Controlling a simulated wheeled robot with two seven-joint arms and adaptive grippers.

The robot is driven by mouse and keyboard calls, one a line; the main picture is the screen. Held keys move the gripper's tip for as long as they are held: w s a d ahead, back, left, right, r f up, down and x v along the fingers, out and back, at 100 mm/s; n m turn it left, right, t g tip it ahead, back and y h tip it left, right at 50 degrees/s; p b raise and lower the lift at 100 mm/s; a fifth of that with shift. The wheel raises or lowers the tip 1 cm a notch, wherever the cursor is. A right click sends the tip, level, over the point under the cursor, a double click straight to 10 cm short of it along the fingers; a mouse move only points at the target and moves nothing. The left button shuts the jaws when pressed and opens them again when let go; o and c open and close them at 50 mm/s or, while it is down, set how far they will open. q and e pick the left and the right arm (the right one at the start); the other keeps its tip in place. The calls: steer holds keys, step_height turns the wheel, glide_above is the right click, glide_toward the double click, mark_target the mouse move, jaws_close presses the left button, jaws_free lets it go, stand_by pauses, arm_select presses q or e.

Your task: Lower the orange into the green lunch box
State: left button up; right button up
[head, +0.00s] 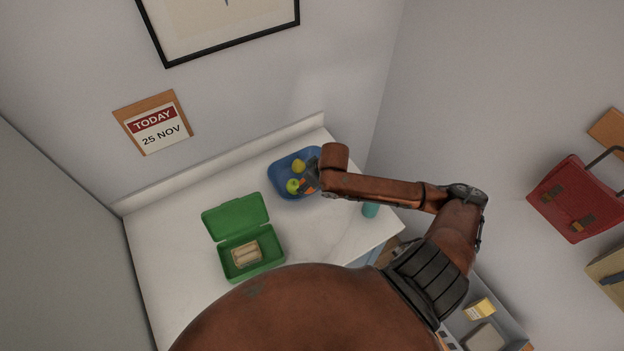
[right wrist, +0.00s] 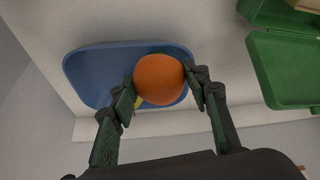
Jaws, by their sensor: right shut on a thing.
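The orange (right wrist: 159,79) sits between the two fingers of my right gripper (right wrist: 161,92) in the right wrist view, and the gripper is shut on it. In the head view my right gripper (head: 311,177) is over the right side of the blue tray (head: 287,163), and the orange is mostly hidden there. The green lunch box (head: 227,266) stands open to the left of the tray, its lid (head: 235,217) tipped back towards the wall. A sandwich-like stack (head: 246,253) lies inside. The lunch box also shows at the right of the right wrist view (right wrist: 285,14). My left gripper is not in view.
A green apple (head: 293,186) and a yellow fruit (head: 299,166) lie in the blue tray. The white counter (head: 172,250) is clear left of the lunch box. A low ledge runs along the wall.

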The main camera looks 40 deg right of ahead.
steer(key=s+a+r+p, duration=0.2)
steer(key=a+r+p, duration=0.2)
steer(key=a+p, duration=0.45)
steer(key=s+a+f, duration=0.2)
steer(key=a+f, duration=0.1)
steer(key=a, duration=0.4)
steer(key=s+a+f, duration=0.1)
steer(key=a+f, duration=0.2)
steer(key=a, duration=0.3)
steer(key=shift+s+a+b, duration=0.35)
steer(key=shift+a+b, duration=0.05)
steer(key=shift+w, duration=0.2)
steer(key=shift+w, duration=0.2)
steer(key=shift+f, duration=0.1)
steer(key=shift+f+b, duration=1)
steer(key=shift+f, duration=1.6)
steer(key=shift+f, duration=0.4)
